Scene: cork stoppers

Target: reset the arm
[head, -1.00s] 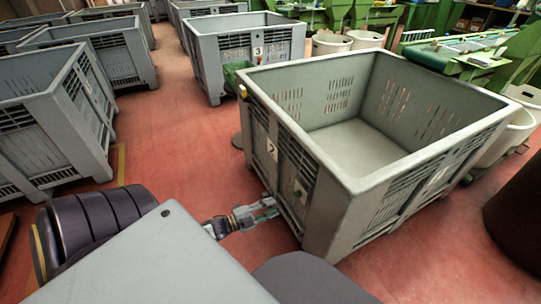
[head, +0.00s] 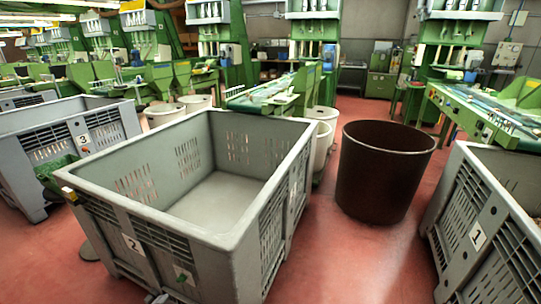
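Only a small grey sliver of what looks like my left gripper (head: 158,298) shows at the bottom edge, by the near lower side of the grey crate marked 2 (head: 240,238). Its fingers are cut off by the frame, so I cannot tell whether it is open or shut. My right gripper is not in view. Crate 2 stands upright on the floor and looks empty inside.
A dark brown round bin (head: 383,172) stands right of crate 2. A crate marked 1 (head: 470,235) is at the right edge, a crate marked 3 (head: 110,133) at the left. Green machines (head: 313,50) line the back. Red floor (head: 345,255) is clear between bin and crates.

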